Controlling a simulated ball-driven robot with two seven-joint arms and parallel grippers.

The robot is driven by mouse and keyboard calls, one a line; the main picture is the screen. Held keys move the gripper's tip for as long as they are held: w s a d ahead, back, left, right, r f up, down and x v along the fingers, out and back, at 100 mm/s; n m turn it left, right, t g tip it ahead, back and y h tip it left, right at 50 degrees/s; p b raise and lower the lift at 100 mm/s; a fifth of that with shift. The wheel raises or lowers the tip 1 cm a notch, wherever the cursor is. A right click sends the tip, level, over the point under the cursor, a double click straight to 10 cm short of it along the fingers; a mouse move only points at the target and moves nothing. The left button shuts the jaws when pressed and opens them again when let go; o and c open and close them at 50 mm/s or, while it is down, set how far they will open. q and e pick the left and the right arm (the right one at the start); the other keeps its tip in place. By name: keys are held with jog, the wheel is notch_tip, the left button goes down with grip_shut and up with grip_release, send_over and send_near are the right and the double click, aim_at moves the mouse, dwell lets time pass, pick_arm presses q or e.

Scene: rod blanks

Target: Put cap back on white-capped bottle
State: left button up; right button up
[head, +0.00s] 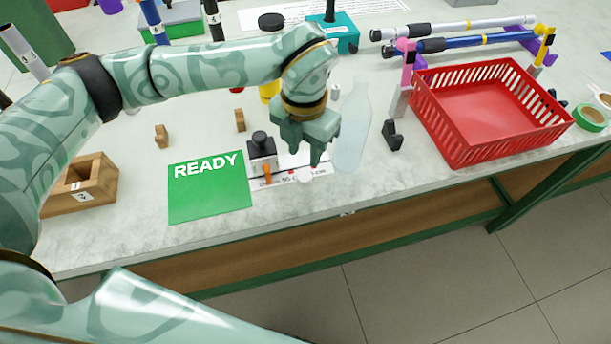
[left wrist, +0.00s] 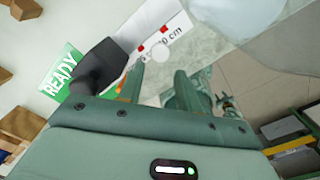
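A clear, pale bottle (head: 352,132) stands on the bench just right of my left gripper (head: 304,158) in the head view. No cap shows on its narrow top. Part of a translucent body, seemingly this bottle, shows at the top of the left wrist view (left wrist: 235,14). A small white round piece, seemingly the cap (head: 305,176), lies at the front edge of a printed card. It also shows in the left wrist view (left wrist: 160,54), just beyond the fingertips. My left gripper is open and empty, its fingers (left wrist: 160,82) apart, pointing down.
A green READY card (head: 208,188) and a dark-topped block (head: 261,150) lie left of the gripper. A red basket (head: 488,100) stands right of the bottle, with a black holder (head: 393,136) between. The bench's front edge is close below the cap.

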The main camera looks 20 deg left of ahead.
aim_at(304, 175)
pick_arm(q)
jog(key=shift+f, duration=0.95)
pick_arm(e)
jog(key=shift+s+f, duration=0.15)
jog(key=shift+f, duration=0.1)
